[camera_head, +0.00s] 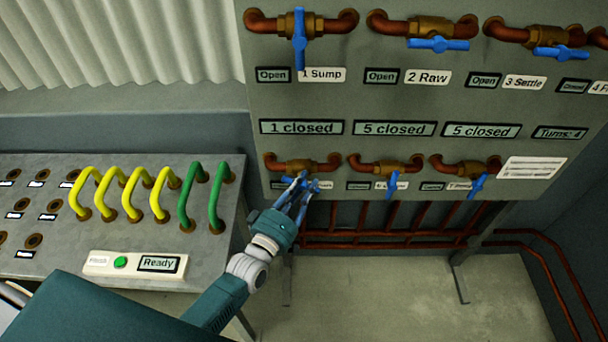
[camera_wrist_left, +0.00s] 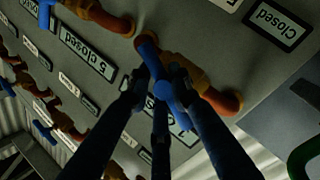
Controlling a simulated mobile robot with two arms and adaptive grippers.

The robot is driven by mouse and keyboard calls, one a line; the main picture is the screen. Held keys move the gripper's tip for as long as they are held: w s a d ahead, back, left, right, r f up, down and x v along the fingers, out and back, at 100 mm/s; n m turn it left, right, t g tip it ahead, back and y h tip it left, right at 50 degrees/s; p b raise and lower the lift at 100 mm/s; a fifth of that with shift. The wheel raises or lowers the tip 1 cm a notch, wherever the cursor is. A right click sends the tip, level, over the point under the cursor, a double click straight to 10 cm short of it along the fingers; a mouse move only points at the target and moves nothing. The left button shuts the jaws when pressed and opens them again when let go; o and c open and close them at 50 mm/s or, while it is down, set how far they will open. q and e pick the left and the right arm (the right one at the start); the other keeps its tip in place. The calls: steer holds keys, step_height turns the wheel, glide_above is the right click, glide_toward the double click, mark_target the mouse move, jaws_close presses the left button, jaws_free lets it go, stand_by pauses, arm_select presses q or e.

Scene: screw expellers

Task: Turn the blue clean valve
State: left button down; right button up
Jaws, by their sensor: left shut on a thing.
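A blue valve handle (camera_head: 318,186) sits on the leftmost pipe of the panel's lower row, below its brass valve body (camera_head: 298,167). My left gripper (camera_head: 301,188) reaches up from below and covers part of the handle and the name label beside it, so I cannot read that name. The left wrist view shows the same blue handle (camera_wrist_left: 149,50) between the fingers of my left gripper (camera_wrist_left: 158,84), which are shut on it. The handle slants in that view, and its brass body is just behind it. My right gripper is not in view.
Two more lower-row blue handles, one at the middle (camera_head: 392,185) and one at the right (camera_head: 478,184), hang close by. Copper pipes (camera_head: 400,238) run below the panel. A console (camera_head: 60,235) with yellow and green cables stands at the left. The floor in front is clear.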

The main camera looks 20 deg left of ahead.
arm_select(q)
steer(key=m+g+p, duration=0.1)
steer(key=m+p, duration=0.2)
steer(key=p, duration=0.2)
steer(key=shift+r+m+g+y, duration=0.1)
steer(key=shift+m+g+y, duration=0.3)
steer(key=shift+m+g+p, duration=0.3)
steer(key=shift+m+p, duration=0.3)
steer(key=shift+p, duration=0.45)
steer(key=shift+f+m+y+p, duration=0.3)
steer(key=shift+f+p, duration=0.05)
steer(key=c, duration=1.6)
jaws_free()
steer(key=shift+o, duration=0.2)
steer(key=shift+s, duration=0.1)
steer(key=v, duration=1.2)
steer(key=shift+r, duration=0.2)
